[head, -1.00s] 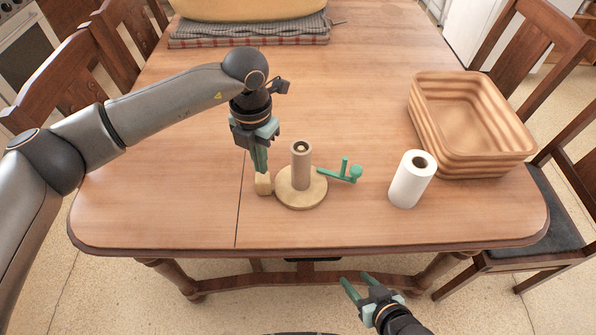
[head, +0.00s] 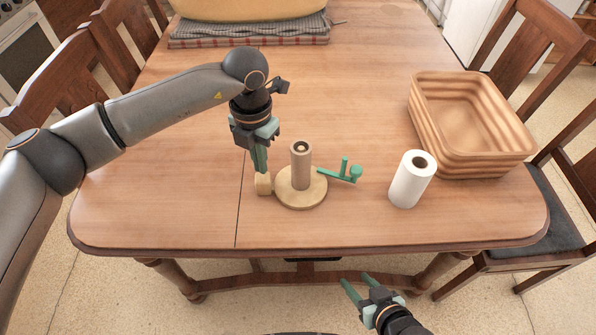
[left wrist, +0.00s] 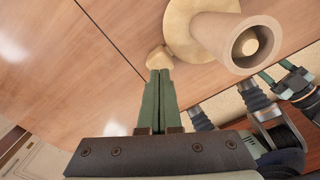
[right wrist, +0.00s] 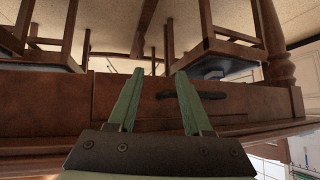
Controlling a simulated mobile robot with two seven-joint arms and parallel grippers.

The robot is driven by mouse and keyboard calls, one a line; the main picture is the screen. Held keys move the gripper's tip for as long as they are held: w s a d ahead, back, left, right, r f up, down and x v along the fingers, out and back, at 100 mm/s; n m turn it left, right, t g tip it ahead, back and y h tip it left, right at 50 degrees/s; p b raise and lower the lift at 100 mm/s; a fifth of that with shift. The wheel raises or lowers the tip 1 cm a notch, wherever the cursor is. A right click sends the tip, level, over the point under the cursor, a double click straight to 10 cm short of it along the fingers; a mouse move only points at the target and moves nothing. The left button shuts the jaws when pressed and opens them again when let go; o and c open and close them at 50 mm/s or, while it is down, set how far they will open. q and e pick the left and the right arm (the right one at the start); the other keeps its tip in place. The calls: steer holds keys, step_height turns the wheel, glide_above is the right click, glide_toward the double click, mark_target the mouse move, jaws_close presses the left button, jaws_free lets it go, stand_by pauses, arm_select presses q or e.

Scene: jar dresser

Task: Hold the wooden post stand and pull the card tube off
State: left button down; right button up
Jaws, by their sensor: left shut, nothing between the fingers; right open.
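The wooden post stand has a round pale base (head: 312,200) on the table. The brown card tube (head: 301,168) stands upright around its post, and the post's tip shows inside the tube's top. In the left wrist view the tube (left wrist: 236,44) and base (left wrist: 180,30) are at the top right. My left gripper (head: 263,172) is shut and empty, pointing down just left of the tube. Its fingertips (left wrist: 159,73) are at a small wooden block (head: 263,184) beside the base; I cannot tell whether they touch it. My right gripper (head: 357,281) is open and empty, in front of the table edge.
A green pegged piece (head: 343,173) lies right of the base. A white paper roll (head: 411,180) stands further right, before a striped wooden basket (head: 425,115). Folded cloths (head: 250,38) lie at the back.

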arm_select(q)
steer(key=shift+f+b, duration=0.7)
steer(key=shift+f, duration=0.2)
arm_select(e)
steer(key=shift+w+a+f, duration=0.1)
steer(key=shift+w+f, duration=0.1)
steer(key=shift+f, duration=0.25)
arm_select(q)
steer(key=shift+f, duration=0.3)
arm_select(e)
steer(key=shift+f, duration=0.2)
arm_select(q)
steer(key=shift+s, duration=0.1)
arm_select(e)
steer(key=shift+s, duration=0.2)
steer(key=shift+o, duration=0.2)
